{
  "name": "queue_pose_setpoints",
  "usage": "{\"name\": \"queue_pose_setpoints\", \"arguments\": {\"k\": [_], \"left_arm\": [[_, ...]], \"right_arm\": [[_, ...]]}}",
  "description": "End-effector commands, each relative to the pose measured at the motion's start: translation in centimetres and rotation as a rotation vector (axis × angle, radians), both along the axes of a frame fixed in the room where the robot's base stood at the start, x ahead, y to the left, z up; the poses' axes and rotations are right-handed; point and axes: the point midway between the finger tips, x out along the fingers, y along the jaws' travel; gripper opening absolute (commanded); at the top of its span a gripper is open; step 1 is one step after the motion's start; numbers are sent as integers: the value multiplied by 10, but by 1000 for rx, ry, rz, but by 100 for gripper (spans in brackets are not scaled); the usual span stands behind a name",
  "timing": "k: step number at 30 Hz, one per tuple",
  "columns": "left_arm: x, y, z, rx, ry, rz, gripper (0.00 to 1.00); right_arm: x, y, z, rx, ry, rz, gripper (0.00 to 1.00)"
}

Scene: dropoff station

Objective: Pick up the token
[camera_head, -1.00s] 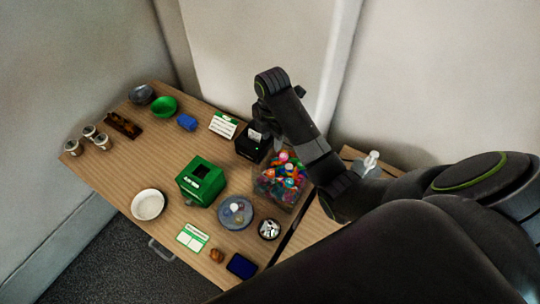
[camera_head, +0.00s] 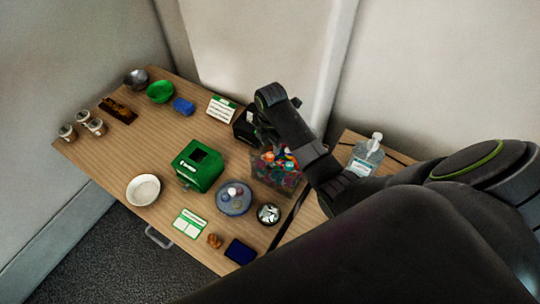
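I cannot single out a token for certain. A clear bin (camera_head: 266,178) of many small colourful pieces stands at the table's right side. A blue-grey plate (camera_head: 233,208) beside it holds a few small pale items. A small dark bowl (camera_head: 268,214) holds white and dark pieces. My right arm reaches in from the right, its gripper (camera_head: 265,132) near the black box (camera_head: 245,126) and just behind the bin. The fingers are dark and small against the box, so their opening and contact are unclear. My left gripper is out of view.
A green box with a square opening (camera_head: 199,166) stands mid-table. A white bowl (camera_head: 143,190), green-white card (camera_head: 189,223), brown lump (camera_head: 214,241) and dark blue pad (camera_head: 240,252) lie along the front. A pump bottle (camera_head: 366,157) stands at right. Bare wood shows at centre left.

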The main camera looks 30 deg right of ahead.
Motion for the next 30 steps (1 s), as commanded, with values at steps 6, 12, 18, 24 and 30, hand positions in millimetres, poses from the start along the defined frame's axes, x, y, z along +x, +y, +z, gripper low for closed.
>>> {"name": "queue_pose_setpoints", "arguments": {"k": [6,12,18,24,30], "left_arm": [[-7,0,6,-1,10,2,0],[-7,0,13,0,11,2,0],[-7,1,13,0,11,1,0],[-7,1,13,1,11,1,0],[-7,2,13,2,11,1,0]], "right_arm": [[1,1,-12,0,3,-1,39],[3,1,-36,-1,3,0,39],[3,1,-52,0,0,1,39],[3,1,-54,-1,-1,1,39],[3,1,-54,0,-1,1,22]]}}
